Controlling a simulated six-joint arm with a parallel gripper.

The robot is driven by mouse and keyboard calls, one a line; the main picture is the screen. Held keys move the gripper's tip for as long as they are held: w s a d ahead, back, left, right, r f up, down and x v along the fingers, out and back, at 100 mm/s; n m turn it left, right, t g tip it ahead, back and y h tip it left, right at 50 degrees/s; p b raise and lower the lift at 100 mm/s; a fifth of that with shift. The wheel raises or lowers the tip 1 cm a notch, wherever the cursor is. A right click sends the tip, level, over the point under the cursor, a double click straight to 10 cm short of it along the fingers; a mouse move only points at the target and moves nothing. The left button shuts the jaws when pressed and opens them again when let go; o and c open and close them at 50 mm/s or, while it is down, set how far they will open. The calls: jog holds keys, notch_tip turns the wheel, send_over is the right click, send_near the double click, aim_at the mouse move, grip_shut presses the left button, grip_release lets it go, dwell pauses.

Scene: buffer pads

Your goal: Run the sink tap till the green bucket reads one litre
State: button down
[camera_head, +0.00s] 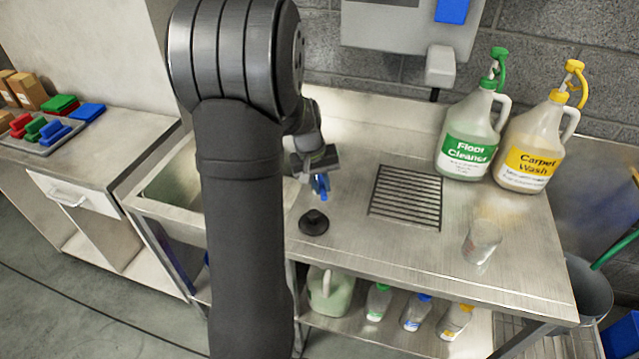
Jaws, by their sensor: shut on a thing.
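My gripper (320,184) is above the steel drainer, right of the sink, and shut on a small blue thing (322,188). My arm hides much of that area, so I cannot tell what the blue thing is. The sink basin (180,190) shows at left, partly behind my arm. No tap shows; my arm covers that part of the sink. No clearly green bucket shows.
A black plug-like disc (314,222) lies below my gripper. Right of it are a drain grate (405,197), a clear cup (482,242), and Floor Cleaner (467,140) and Carpet Wash (532,148) jugs. Small bottles (416,312) stand on the shelf. A grey bucket (588,285) stands at far right.

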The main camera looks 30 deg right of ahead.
jog(key=c, duration=1.4)
grip_release()
jog(key=a+r, duration=0.1)
jog(key=r, duration=0.4)
jog(key=a+r, duration=0.1)
jog(key=r, duration=0.5)
jog(key=w+a+r, duration=0.1)
jog(key=r, duration=0.5)
jog(key=shift+w+a, duration=0.1)
